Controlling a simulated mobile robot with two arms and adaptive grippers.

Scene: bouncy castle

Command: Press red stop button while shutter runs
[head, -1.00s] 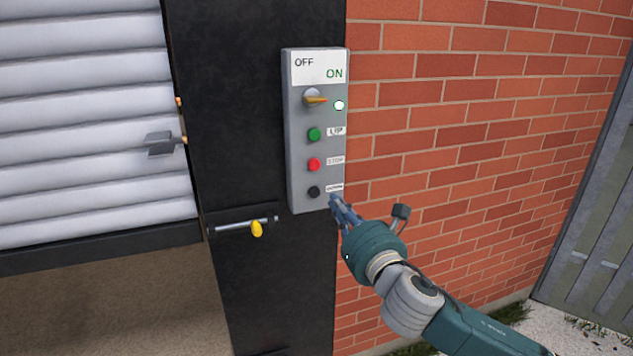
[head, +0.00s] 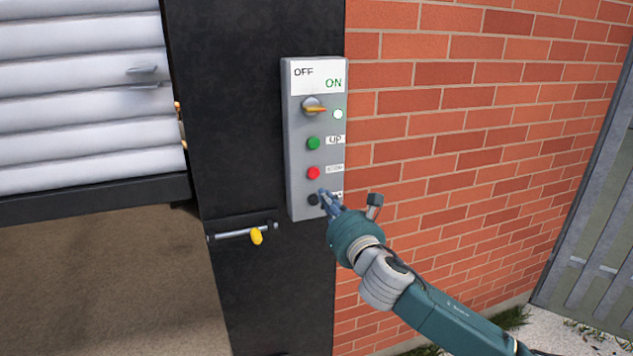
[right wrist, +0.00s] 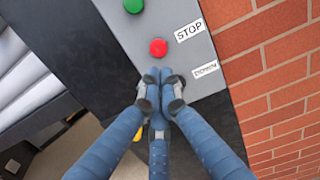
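The red stop button (head: 313,173) sits on the grey control box (head: 297,155), between a green button (head: 313,143) above and a black one (head: 313,200) below. My right gripper (head: 326,198) has its fingers together and empty, at the black button's height in the head view. In the right wrist view, the fingertips (right wrist: 161,76) lie just below the red button (right wrist: 158,47), which stays uncovered. I cannot tell whether they touch the box. The slatted shutter (head: 80,105) is partly raised. My left gripper is not in view.
An orange-handled selector (head: 314,108) points right, beside a pale round lamp (head: 338,114). A yellow-knobbed bolt (head: 256,236) is on the black post (head: 240,130) below left of the box. A brick wall (head: 450,130) stands right. A grey slatted gate (head: 600,220) is farther right.

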